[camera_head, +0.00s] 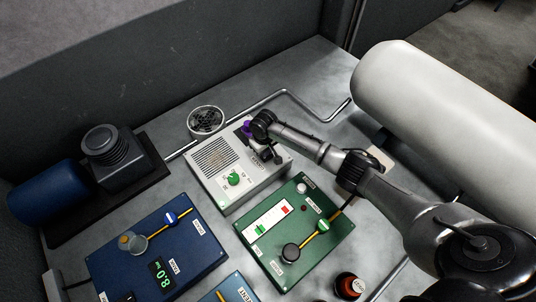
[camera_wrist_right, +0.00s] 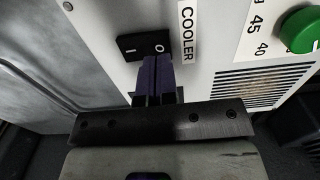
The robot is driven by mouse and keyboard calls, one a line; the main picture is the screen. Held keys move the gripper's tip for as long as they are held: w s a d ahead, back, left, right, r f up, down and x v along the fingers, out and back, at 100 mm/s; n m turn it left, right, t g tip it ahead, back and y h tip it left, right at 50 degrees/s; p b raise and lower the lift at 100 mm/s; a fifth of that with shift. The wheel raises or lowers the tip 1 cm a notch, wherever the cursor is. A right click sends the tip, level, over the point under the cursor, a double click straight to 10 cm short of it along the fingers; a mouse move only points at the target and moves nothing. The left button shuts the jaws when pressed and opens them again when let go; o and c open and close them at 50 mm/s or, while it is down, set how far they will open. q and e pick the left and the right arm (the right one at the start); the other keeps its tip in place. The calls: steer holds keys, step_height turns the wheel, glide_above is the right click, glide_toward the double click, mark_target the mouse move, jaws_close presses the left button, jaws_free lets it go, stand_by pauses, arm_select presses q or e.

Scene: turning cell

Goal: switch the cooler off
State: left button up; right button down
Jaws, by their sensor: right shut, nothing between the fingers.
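The cooler (camera_head: 213,190) is a pale grey box with a slatted grille and a green knob (camera_head: 233,179) on its top face. In the right wrist view, its black rocker switch (camera_wrist_right: 136,45) carries the marks I and O beside a COOLER label (camera_wrist_right: 187,32). My right gripper (camera_head: 248,128) is shut and empty, with purple fingertips at the cooler's far end. In the right wrist view, the fingertips (camera_wrist_right: 158,60) are right at the O end of the switch. I cannot tell whether they touch it or which side is pressed in. My left gripper is not in view.
A round fan (camera_head: 206,121) stands behind the cooler. A green panel (camera_head: 318,248) with a lever is in front and right, a blue panel (camera_head: 193,262) in front and left. A blue motor (camera_head: 45,190) is at the left. A metal pipe (camera_head: 322,118) runs behind.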

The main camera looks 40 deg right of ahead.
steer(key=shift+f+b, duration=0.65)
steer(key=shift+f, duration=0.65)
stand_by(0.8)
steer(key=shift+r, duration=0.1)
step_height(320, 180, up, 7)
steer(key=p, duration=0.8)
stand_by(0.8)
